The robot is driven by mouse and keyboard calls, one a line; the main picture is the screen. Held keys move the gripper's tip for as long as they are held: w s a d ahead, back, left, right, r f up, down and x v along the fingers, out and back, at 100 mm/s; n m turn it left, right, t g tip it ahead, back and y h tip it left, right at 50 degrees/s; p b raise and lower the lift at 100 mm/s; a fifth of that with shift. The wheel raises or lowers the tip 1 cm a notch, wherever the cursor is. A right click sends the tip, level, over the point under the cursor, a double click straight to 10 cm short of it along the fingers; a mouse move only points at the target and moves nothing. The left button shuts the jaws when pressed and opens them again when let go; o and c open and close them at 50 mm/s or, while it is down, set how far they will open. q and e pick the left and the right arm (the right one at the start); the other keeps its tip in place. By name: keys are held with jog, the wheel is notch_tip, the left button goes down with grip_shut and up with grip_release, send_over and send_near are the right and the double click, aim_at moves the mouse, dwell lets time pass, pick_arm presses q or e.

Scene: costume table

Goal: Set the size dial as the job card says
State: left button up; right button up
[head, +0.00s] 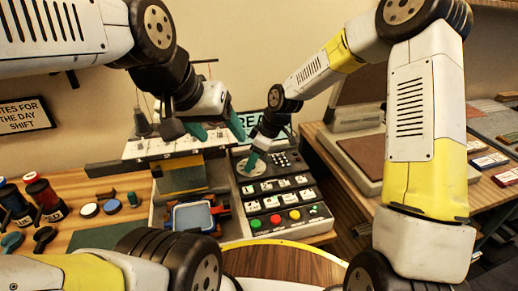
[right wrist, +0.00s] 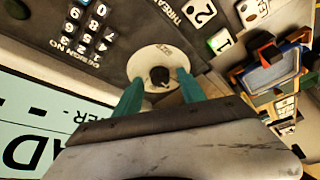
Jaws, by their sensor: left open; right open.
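A round white dial (head: 250,168) with a dark centre knob sits at the upper left of the dark control panel (head: 276,180). In the right wrist view, the dial (right wrist: 160,64) lies just beyond my right fingertips, with the knob between them. Its scale is too small to read. My right gripper (head: 255,156) is open over the dial, a finger on either side of the knob; contact cannot be told. My left gripper (head: 216,131) is open and empty above the white machine head (head: 170,147). I see no job card that I can identify.
The panel also has a number keypad (right wrist: 88,28), stitch keys (head: 280,190) and coloured buttons (head: 275,219). A pale green sign (head: 262,121) stands behind it. A blue-framed hoop (head: 193,216) lies left of it. Thread spools (head: 45,197) stand at far left.

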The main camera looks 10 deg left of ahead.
jog(key=shift+c, duration=0.5)
grip_shut()
jog(key=m, duration=0.1)
jog(key=m+t, duration=0.1)
jog(key=m, duration=0.1)
jog(key=m+t+h, duration=0.1)
jog(key=m, duration=0.1)
jog(key=shift+s+a, duration=0.2)
jog(key=shift+s, duration=0.05)
jog(key=shift+m+t+h, duration=0.6)
jog(key=shift+m, duration=1.6)
jog(key=shift+o, duration=0.5)
grip_release()
